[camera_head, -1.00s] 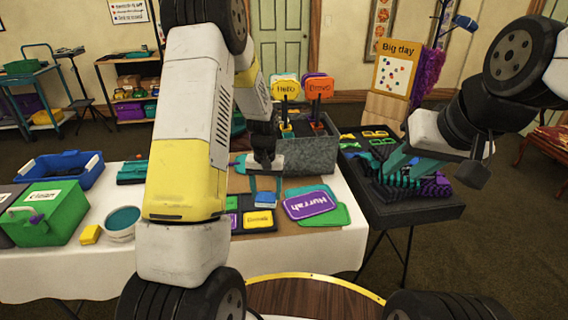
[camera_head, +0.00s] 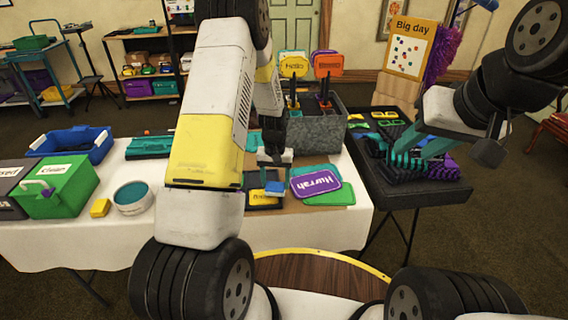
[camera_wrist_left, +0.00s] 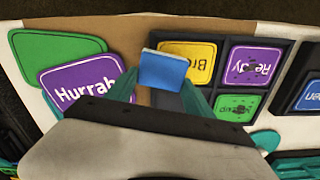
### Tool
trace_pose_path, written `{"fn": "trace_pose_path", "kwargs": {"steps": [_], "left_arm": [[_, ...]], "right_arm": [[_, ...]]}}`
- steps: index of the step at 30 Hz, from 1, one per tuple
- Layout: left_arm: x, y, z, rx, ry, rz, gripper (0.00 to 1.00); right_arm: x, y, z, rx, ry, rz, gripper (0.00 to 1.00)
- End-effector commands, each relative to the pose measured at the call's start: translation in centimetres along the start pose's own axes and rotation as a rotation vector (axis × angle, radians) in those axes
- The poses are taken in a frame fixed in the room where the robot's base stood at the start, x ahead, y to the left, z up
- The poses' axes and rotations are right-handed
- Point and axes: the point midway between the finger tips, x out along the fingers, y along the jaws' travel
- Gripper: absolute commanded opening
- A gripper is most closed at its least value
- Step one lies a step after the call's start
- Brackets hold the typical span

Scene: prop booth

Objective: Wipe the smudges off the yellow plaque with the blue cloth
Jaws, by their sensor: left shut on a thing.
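The yellow plaque (camera_wrist_left: 199,52) lies in a dark compartmented tray (camera_wrist_left: 221,80), its lettering partly covered by the blue cloth (camera_wrist_left: 164,70). I cannot make out smudges on its visible part. In the head view the plaque (camera_head: 262,197) shows just beside the cloth (camera_head: 274,187). My left gripper (camera_head: 272,172) is shut on the cloth, with teal fingers on either side of it, at the plaque's edge; contact cannot be told.
In the tray, a purple plaque (camera_wrist_left: 247,66) and a green plaque (camera_wrist_left: 236,106) bear dark smudges. A purple Hurrah plaque (camera_head: 315,183) overlaps a green one beside the tray. A grey bin (camera_head: 318,132) with upright signs stands behind. A green box (camera_head: 62,187) is left.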

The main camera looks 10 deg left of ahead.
Motion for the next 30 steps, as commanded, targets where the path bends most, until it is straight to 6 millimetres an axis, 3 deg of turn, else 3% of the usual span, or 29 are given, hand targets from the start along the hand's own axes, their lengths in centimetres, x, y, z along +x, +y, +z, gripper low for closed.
{"fn": "trace_pose_path", "kwargs": {"steps": [30], "left_arm": [[0.93, -0.02, -0.01, -0.001, 0.0, 0.0, 0.16]], "right_arm": [[0.0, 0.0, 0.0, 0.0, 0.0, 0.0, 0.36]]}}
